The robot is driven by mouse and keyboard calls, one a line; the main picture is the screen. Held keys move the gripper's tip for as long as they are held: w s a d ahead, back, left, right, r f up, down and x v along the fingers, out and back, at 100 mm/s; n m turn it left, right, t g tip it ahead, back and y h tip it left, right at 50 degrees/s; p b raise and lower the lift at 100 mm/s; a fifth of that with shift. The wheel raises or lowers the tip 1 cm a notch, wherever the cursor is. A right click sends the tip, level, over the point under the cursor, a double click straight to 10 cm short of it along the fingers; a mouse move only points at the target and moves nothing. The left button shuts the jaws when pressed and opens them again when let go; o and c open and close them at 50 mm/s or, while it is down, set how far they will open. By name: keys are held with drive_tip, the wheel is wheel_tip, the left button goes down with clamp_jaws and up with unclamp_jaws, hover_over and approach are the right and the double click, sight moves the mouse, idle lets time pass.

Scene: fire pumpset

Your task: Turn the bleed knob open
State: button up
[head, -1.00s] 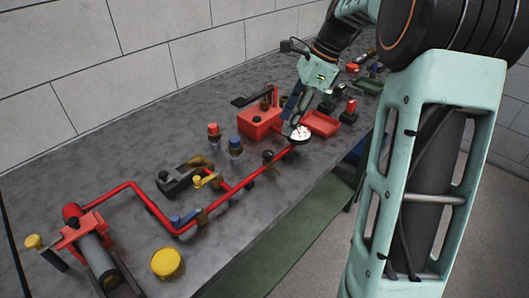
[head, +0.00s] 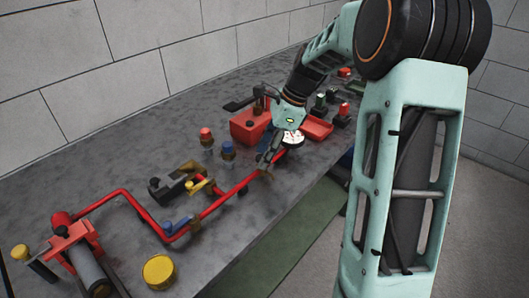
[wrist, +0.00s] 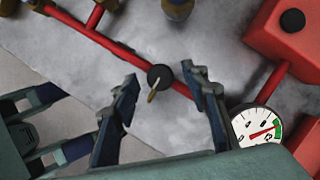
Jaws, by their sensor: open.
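A small dark round knob with a brass pointer (wrist: 160,77), which I take as the bleed knob, sits on the red pipe (wrist: 105,42) in the wrist view. My gripper (wrist: 163,84) is open, with one dark finger on each side of the knob and gaps between. The fingers look apart from the knob; their height above it is hard to tell. In the head view my gripper (head: 266,163) is over the red pipe (head: 220,203) beside the white gauge (head: 292,139), and it mostly hides the knob.
The gauge (wrist: 257,126) is close to the right finger in the wrist view. A red box (head: 249,126), a red-capped fitting (head: 206,136) and a blue-capped fitting (head: 228,149) stand behind the pipe. A yellow cap (head: 159,271) lies in front. The bench between is clear.

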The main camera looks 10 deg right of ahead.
clamp_jaws()
drive_tip(key=shift+r, duration=0.1)
